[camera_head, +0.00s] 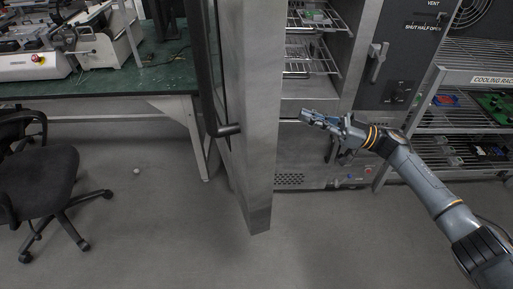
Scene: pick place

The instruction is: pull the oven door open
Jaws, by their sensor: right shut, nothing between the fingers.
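The oven door (257,120) is a tall grey panel in the middle of the head view. It stands swung open, nearly edge-on to me. Its dark bar handle (226,130) is on its left face. Behind the door, the oven's chamber (316,88) is open to view, with wire racks inside. My right gripper (306,117) is shut and empty, in front of the oven just below the chamber opening and to the right of the door. It does not appear to touch the handle. My left gripper is not in view.
A cooling rack (478,76) with boards on its shelves stands at the right. A green-topped workbench (120,78) with equipment is at the upper left. A black office chair (45,180) stands at the left. The floor (165,240) in front of the door is clear.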

